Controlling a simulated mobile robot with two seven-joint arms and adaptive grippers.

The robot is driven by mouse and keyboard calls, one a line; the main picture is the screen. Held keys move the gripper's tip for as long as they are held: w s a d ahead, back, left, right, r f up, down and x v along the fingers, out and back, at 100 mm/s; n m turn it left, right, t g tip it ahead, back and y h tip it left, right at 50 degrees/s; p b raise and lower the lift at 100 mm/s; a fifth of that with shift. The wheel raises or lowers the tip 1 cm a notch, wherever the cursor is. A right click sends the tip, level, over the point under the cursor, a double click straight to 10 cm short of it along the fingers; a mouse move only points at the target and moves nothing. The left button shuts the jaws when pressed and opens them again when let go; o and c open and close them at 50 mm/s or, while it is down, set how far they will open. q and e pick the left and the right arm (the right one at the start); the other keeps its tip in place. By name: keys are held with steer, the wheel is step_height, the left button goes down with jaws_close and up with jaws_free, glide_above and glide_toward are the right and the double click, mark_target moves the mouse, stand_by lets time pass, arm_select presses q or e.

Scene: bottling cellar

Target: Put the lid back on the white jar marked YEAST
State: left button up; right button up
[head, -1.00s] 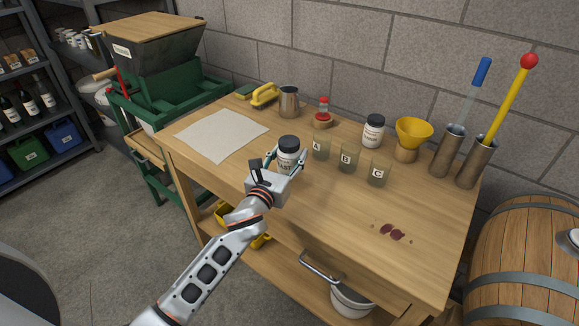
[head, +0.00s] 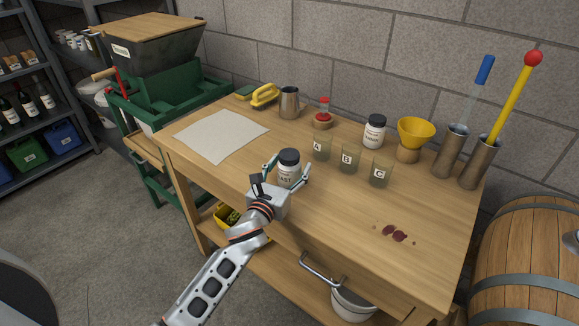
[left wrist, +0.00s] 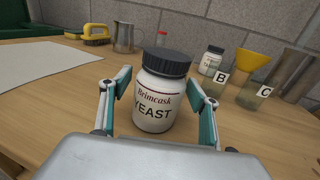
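The white YEAST jar (head: 288,177) stands on the table between the fingers of my left gripper (head: 287,174). A black lid (head: 289,156) sits on its mouth and looks level. In the left wrist view the jar (left wrist: 155,108) is upright, its label facing me, with the black lid (left wrist: 166,62) on top. My left gripper (left wrist: 160,84) is open there, one finger on each side of the jar. A gap shows at the left finger; the right fingertip is very close to the jar. My right gripper is not in view.
Glasses A (head: 321,148), B (head: 349,160) and C (head: 381,173) stand right of the jar. Behind them are another black-lidded white jar (head: 374,133) and a yellow funnel (head: 416,132). A pale cloth or sheet (head: 222,136) lies left. The front right tabletop is clear except for a dark stain (head: 395,233).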

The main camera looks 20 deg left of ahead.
arm_select(q)
steer(key=shift+r, duration=0.3)
steer(key=s, duration=0.8)
steer(key=s+a, duration=0.1)
steer(key=s, duration=0.3)
steer(key=shift+f, duration=0.1)
steer(key=shift+a, duration=0.1)
